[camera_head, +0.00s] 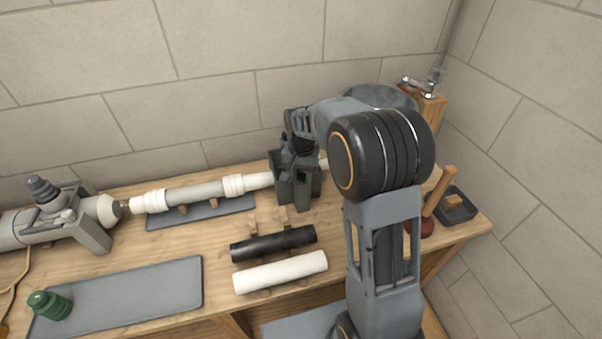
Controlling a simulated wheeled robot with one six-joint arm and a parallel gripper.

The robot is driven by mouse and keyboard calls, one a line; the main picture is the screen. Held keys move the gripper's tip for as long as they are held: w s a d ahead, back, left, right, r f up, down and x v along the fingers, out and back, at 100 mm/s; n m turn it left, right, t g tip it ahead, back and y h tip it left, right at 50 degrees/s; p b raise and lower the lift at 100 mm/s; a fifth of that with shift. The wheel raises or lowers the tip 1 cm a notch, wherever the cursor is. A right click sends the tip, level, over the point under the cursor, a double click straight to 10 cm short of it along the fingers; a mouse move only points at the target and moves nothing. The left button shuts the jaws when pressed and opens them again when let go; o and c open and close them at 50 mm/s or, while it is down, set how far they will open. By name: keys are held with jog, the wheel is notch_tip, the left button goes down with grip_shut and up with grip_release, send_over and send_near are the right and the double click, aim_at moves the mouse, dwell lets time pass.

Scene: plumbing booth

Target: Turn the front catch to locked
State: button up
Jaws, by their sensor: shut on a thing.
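My gripper (298,135) is at the dark grey clamp block (297,190) at the right end of the pipe run on the bench. It is shut on a small part there, which I take to be the front catch. The fingertips and the catch are mostly hidden by dark parts and my wrist, so I cannot tell how the catch is turned. A pale pipe (195,192) with white couplings runs from the clamp left to a grey machine (75,225) with a dark knob on top.
A black tube (273,243) and a white tube (281,272) lie on wooden rests in front. A grey mat (140,290) with a green fitting (50,305) lies at front left. A plunger (437,200) and a dark tray (463,201) stand right of my arm. A tap (420,87) is behind.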

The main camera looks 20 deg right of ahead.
aim_at(302, 172)
jog(key=shift+w+d+r, duration=0.15)
jog(key=shift+d, duration=0.05)
dwell(0.3)
jog(key=o, duration=0.9)
jog(key=shift+d, duration=0.1)
jog(key=r, duration=1.3)
jog(key=shift+a+r+p, duration=0.2)
jog(key=shift+r+p, duration=0.15)
